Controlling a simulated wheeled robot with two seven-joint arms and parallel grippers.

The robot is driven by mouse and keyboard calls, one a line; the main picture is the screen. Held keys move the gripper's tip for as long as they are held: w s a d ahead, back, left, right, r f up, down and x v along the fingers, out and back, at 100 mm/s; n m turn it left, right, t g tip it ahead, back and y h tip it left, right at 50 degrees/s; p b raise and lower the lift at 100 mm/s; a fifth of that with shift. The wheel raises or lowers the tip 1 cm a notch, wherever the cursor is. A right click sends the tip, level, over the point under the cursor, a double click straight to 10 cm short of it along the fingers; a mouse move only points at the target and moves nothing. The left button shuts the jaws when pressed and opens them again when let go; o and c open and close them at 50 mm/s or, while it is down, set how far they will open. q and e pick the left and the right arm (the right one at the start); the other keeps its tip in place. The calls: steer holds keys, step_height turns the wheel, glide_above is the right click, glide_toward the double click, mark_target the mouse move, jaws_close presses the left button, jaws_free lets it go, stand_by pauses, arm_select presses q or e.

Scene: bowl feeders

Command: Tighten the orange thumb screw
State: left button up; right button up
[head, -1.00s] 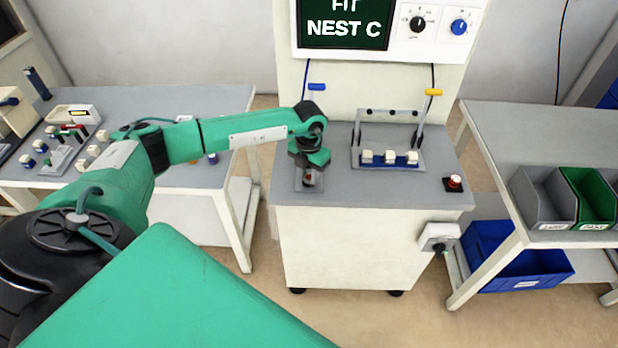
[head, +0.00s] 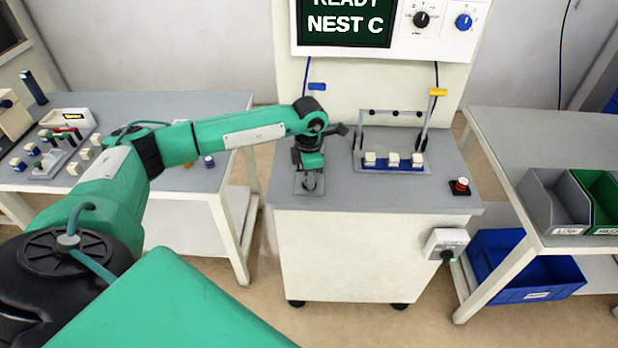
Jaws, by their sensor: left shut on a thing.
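My left gripper (head: 311,184) points down over a small grey plate (head: 300,188) at the left of the grey-topped cabinet. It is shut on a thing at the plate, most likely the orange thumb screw. The jaws and wrist hide that thing, and I see no clear orange there. My right gripper is out of view.
A red button (head: 460,186) sits at the cabinet's right edge. The screen (head: 346,22) reads "READY NEST C". Side tables flank the cabinet.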

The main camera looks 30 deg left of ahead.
arm_select(q)
steer(key=shift+w+r, duration=0.1)
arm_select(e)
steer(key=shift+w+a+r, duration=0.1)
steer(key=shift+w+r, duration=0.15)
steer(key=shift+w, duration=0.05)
arm_select(q)
steer(key=o, duration=1)
steer(key=shift+c, duration=0.2)
steer(key=shift+r, duration=0.3)
step_height(320, 180, up, 13)
steer(key=b, duration=0.1)
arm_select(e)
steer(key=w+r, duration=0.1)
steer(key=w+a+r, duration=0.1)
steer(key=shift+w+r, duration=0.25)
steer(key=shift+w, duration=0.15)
